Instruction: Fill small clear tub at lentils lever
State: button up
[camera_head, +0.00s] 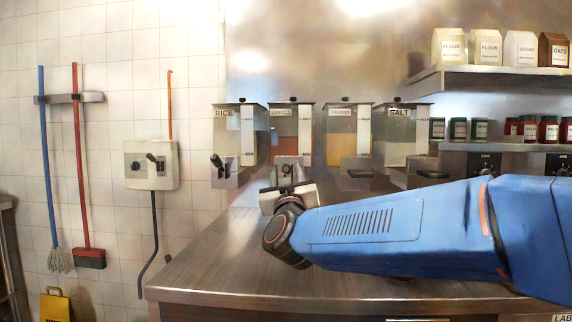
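The lentils dispenser (284,128) is a clear box with a dark lid and reddish contents, second from the left in a row on the metal counter. My gripper (288,182) is in front of its lower part, at the end of my blue arm, and covers its lever and outlet from view. I cannot tell whether my gripper touches the lever. The gripper faces away, so its fingers and anything between them are hidden. No small clear tub can be made out in this view.
The rice dispenser (228,130) stands to the left. A dispenser with yellow contents (341,143) and the salt dispenser (391,130) stand to the right. The counter (205,270) is bare at front left. A shelf (500,76) with bags hangs at upper right.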

jog(key=shift+x, duration=2.35)
grip_shut()
